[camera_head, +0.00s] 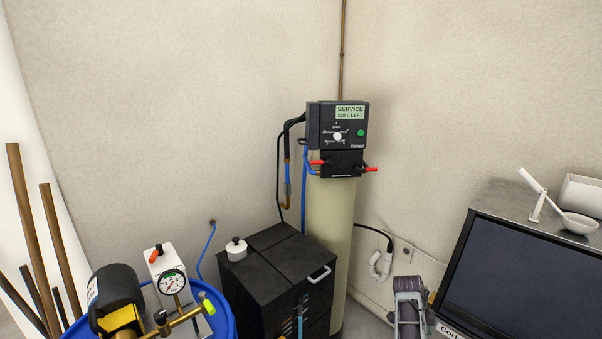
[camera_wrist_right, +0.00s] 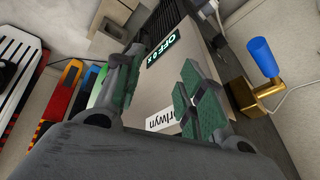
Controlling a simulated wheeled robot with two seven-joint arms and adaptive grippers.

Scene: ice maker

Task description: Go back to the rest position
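My right gripper (camera_wrist_right: 160,88) shows in the right wrist view. Its two fingers with green pads stand apart, and nothing shows held between them. I cannot tell how far the fingers are from that face. My left gripper is not in either view.
A tall tank with a SERVICE control head (camera_head: 337,138) stands in the corner behind a black drawer cabinet (camera_head: 270,275). A blue drum (camera_head: 222,318) carries a pump and gauge. A dark-fronted machine (camera_head: 515,275) stands right. A blue-handled brass valve (camera_wrist_right: 262,60) is beside the right gripper.

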